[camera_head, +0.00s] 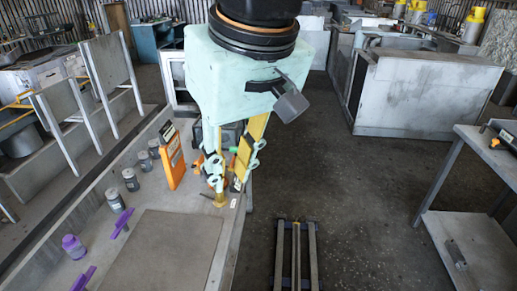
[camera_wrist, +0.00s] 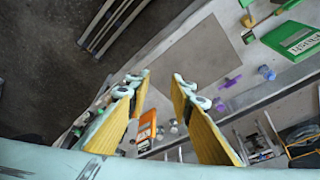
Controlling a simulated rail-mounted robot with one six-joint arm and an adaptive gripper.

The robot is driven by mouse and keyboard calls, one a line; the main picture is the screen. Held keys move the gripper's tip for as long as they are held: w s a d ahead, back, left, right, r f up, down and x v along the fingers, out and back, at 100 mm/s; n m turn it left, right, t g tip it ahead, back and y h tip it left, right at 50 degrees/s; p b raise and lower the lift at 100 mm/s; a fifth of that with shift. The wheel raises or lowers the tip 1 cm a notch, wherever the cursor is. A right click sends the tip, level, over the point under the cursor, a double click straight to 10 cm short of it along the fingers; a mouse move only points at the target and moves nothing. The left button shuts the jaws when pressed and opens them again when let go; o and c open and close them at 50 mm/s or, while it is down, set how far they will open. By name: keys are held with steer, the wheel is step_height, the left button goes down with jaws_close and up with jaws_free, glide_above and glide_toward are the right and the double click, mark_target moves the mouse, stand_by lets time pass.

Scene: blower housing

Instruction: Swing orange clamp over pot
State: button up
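My gripper (camera_head: 226,185) hangs over the right edge of the workbench, pointing down. Its two yellow fingers stand apart in the wrist view (camera_wrist: 158,82), with nothing visible held between the tips. Small orange parts (camera_head: 199,163) show just left of the fingers in the head view; they may be the orange clamp, but the fingers partly hide them. A brass-coloured round part (camera_head: 219,200) is right below the fingertips. I cannot make out a pot for certain in either view.
An orange case (camera_head: 173,157) stands upright left of my gripper. Several jars (camera_head: 131,180) line the bench's left side, near purple clamps (camera_head: 122,223). A flat grey plate (camera_head: 165,250) covers the front. A green case (camera_wrist: 295,38) lies beyond it in the wrist view.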

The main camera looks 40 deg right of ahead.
steer(key=w+d+r+m+p, duration=0.1)
steer(key=w+p, duration=0.1)
steer(key=w, duration=0.6)
steer(key=w+d+r+m+p, duration=0.1)
steer(key=w+d+r, duration=0.1)
steer(key=w, duration=0.6)
steer(key=m+g+p, duration=0.3)
steer(key=m+p, duration=0.3)
steer(key=p, duration=0.2)
glide_above(200, 158)
step_height(200, 158, down, 21)
steer(key=shift+w+f, duration=0.1)
steer(key=shift+f, duration=0.1)
steer(key=shift+f, duration=0.2)
steer(key=shift+f+b, duration=0.35)
steer(key=shift+f, duration=6.35)
jaws_close()
